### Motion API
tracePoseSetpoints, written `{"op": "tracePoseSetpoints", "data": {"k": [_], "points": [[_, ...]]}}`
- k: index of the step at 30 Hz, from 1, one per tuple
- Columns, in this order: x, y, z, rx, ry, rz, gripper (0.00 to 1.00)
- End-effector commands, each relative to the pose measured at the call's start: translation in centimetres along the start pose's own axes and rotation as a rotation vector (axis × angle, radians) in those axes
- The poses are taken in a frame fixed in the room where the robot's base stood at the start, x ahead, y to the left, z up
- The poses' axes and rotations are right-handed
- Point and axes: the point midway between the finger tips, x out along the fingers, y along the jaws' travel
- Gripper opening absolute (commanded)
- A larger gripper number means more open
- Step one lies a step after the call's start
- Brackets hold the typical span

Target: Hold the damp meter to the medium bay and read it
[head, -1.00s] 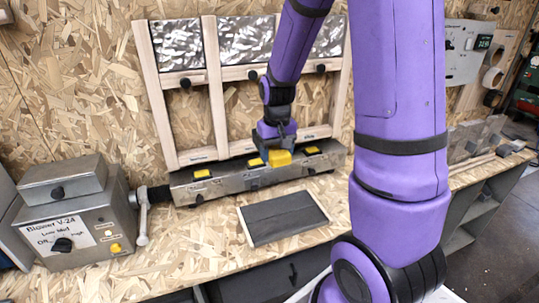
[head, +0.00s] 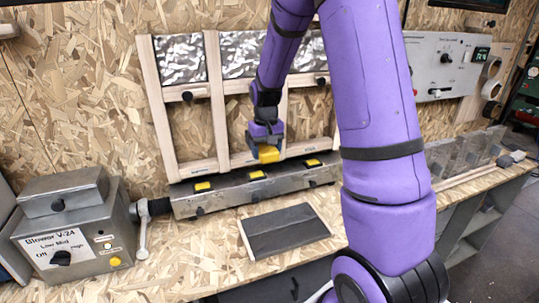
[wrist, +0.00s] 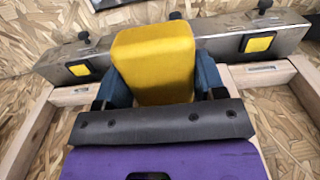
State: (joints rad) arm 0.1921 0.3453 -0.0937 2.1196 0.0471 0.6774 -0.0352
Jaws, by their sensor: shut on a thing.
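My gripper (head: 266,146) is shut on a yellow block, the damp meter (head: 268,154). The wrist view shows the meter (wrist: 155,62) between the two blue fingers. I see no reading on it. The wooden frame (head: 215,100) on the wall has three bays side by side. The meter is in front of the lower part of the middle bay, just above the metal duct; I cannot tell if it touches the frame. Small labels on the bottom rail are too small to read, so I cannot tell which bay is medium.
The metal duct (head: 225,194) with several yellow pads runs below the frame. A blower box (head: 75,235) with a dial marked Low, Mid and High joins it at left. A dark panel (head: 285,230) lies on the bench. Foil sheets (head: 180,58) top the bays.

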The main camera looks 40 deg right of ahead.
Motion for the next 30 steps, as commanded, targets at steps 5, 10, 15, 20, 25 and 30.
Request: {"op": "tracePoseSetpoints", "data": {"k": [5,10,15,20,25,30], "points": [[0.0,0.0,-1.9,0.000,0.001,0.000,0.45],[0.0,0.0,-3.4,0.000,0.001,0.000,0.45],[0.0,0.0,-4.3,0.000,0.001,0.000,0.45],[0.0,0.0,-4.7,0.000,0.001,0.000,0.45],[0.0,0.0,-4.8,0.000,0.001,0.000,0.45],[0.0,0.0,-4.7,0.000,0.001,0.000,0.45]]}}
